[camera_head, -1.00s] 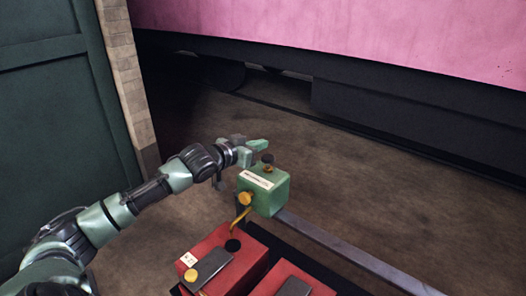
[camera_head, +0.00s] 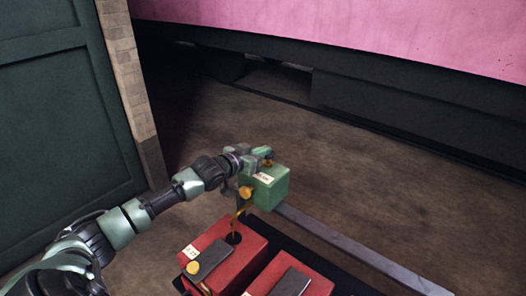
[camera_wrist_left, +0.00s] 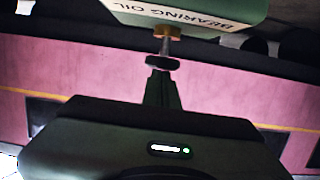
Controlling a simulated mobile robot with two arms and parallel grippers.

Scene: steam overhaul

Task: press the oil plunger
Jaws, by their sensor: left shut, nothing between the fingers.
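The green oil box (camera_head: 271,190) stands above the red boxes, its white label reading "BEARING OIL" in the left wrist view (camera_wrist_left: 190,14). Its plunger has a black round knob (camera_wrist_left: 161,63) on a thin metal stem with a brass collar (camera_wrist_left: 166,31). The stem shows between knob and collar. My left gripper (camera_head: 265,152) is shut and empty over the box top, and in the head view it largely hides the knob. In the wrist view, which is upside down, its closed fingertips are right at the knob; I cannot tell whether they touch. My right gripper is not in view.
A brass spout (camera_head: 244,192) juts from the oil box's left side above a red box (camera_head: 236,268); another red box (camera_head: 298,275) stands beside it. A grey rail (camera_head: 350,246) runs to the lower right. A green door (camera_head: 70,110) is at left. The floor behind is clear.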

